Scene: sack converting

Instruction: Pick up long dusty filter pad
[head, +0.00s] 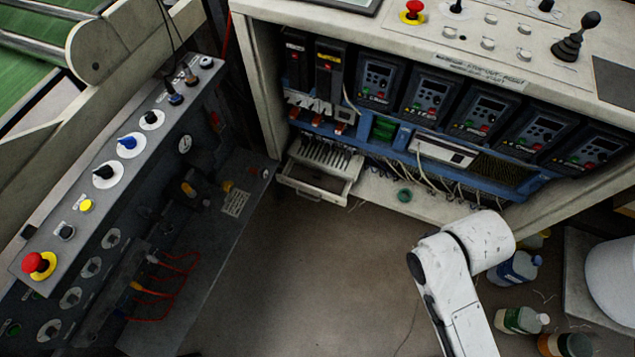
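I cannot make out a long dusty filter pad for certain. A pale ribbed piece (325,156) sits at the lower left of the open cabinet, above a white tray-like frame (313,188) that juts out at the front. I cannot tell whether the ribbed piece is the pad. My white arm enters at the bottom right, in front of the cabinet's lower right part. My gripper is out of view, so its state and anything it holds are hidden.
The open cabinet (258,75) holds several drive units and loose wires. A grey control panel (95,205) with knobs and a red button (38,263) stands left. Bottles (521,320) stand on the floor at bottom right. The floor (300,270) between is mostly clear.

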